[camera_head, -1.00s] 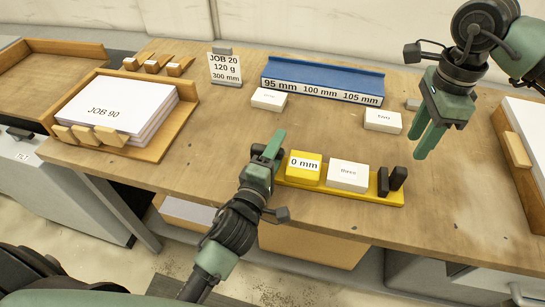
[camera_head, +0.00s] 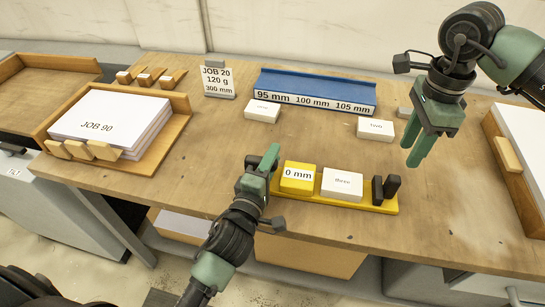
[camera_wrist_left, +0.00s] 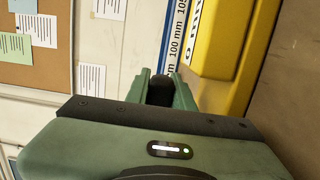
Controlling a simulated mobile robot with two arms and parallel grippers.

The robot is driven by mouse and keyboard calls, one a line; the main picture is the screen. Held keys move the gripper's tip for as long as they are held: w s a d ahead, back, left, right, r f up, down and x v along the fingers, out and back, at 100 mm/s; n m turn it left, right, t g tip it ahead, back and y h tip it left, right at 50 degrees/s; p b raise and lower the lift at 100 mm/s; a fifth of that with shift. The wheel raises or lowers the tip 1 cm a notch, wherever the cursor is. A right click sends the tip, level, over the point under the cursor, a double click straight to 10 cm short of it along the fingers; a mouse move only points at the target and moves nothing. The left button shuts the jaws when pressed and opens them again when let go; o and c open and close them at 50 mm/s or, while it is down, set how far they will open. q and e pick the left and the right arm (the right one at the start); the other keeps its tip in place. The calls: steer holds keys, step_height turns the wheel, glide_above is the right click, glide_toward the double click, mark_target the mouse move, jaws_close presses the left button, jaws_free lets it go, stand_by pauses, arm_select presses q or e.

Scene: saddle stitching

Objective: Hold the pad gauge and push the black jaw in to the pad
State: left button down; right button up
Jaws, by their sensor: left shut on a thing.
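The yellow pad gauge (camera_head: 348,205) lies near the table's front edge, with a yellow "0 mm" block (camera_head: 298,177) and a white pad marked "three" (camera_head: 342,185) on it. Two black upright pieces stand at its right end: one (camera_head: 377,189) near the pad, one (camera_head: 392,185) further right. I cannot tell which is the jaw. My left gripper (camera_head: 262,163) is shut at the gauge's left end. In the left wrist view a dark piece (camera_wrist_left: 160,90) sits between its fingers, beside a yellow body (camera_wrist_left: 225,55).
A blue rack (camera_head: 315,85) marked 95, 100 and 105 mm stands behind. Two white pads (camera_head: 262,111) (camera_head: 375,128) lie before it. The JOB 20 card (camera_head: 217,80) and JOB 90 paper tray (camera_head: 165,145) are left; another paper tray (camera_head: 515,180) is right.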

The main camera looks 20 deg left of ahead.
stand_by(0.9)
jaws_close()
steer(key=shift+d+f+y, duration=0.3)
steer(key=shift+f+y, duration=0.1)
steer(key=shift+y, duration=0.1)
steer(key=d+f+m+y, duration=0.1)
steer(key=d+f+y, duration=0.2)
steer(key=d+y, duration=0.35)
steer(key=shift+h, duration=0.85)
steer(key=f, duration=0.5)
steer(key=a+f, duration=0.1)
steer(key=f, duration=0.2)
steer(key=shift+w+f, duration=0.15)
steer(key=shift+w, duration=0.05)
